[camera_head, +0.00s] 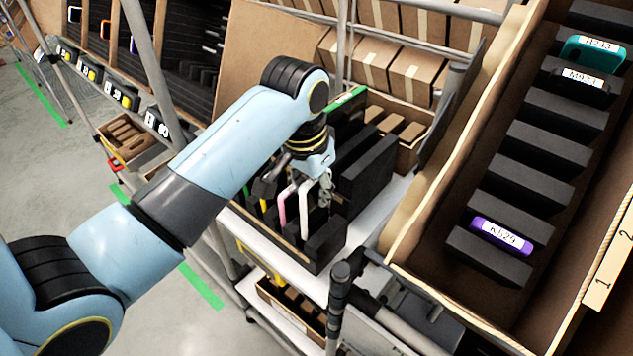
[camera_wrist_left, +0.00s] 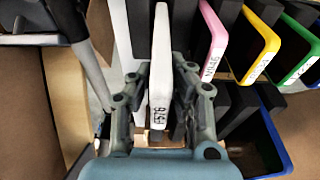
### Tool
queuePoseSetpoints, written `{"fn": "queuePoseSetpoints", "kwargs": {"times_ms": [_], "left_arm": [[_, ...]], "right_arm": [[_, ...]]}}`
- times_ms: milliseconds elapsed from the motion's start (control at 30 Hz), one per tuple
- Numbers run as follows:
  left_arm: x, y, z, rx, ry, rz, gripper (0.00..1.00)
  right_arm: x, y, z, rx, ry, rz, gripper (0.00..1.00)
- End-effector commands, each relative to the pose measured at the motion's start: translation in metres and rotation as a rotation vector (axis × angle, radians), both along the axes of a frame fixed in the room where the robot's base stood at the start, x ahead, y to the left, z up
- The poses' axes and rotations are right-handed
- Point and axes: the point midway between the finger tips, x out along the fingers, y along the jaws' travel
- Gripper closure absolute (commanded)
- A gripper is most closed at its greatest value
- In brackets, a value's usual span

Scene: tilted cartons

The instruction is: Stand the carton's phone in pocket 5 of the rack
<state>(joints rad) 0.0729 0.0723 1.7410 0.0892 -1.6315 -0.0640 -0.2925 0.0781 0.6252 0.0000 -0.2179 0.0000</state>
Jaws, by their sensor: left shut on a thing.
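My left gripper (camera_head: 322,190) is shut on a white phone (camera_head: 304,208) among black foam dividers (camera_head: 365,170) in a carton. In the left wrist view the white phone (camera_wrist_left: 160,70) stands on edge between the fingers (camera_wrist_left: 160,95), its label facing the camera. A pink phone (camera_head: 283,207) stands beside it; it also shows in the left wrist view (camera_wrist_left: 212,40). I cannot tell whether the white phone is clear of its slot. A large tilted holder (camera_head: 425,210) at the right has black stepped pockets; its edge strip (camera_head: 611,268) shows 1 and 2. My right gripper is not in view.
The tilted holder has a purple phone (camera_head: 502,236) low down, a black one (camera_head: 582,88) and a teal one (camera_head: 594,54) higher up, with empty pockets between. Yellow (camera_wrist_left: 260,45), green and blue phones stand beyond the pink one. A metal post (camera_head: 340,300) stands in front.

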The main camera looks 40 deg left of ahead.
Motion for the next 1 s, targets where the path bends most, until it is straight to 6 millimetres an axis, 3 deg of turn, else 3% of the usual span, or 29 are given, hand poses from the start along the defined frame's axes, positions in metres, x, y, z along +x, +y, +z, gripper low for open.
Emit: {"fn": "queuePoseSetpoints", "kwargs": {"times_ms": [600,1000], "left_arm": [[0.000,0.000,-0.046,0.000,0.000,0.000,1.00],[0.000,0.000,-0.054,0.000,-0.001,0.000,1.00]], "right_arm": [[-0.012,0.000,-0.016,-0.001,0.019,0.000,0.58],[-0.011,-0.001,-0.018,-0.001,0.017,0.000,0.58]]}}
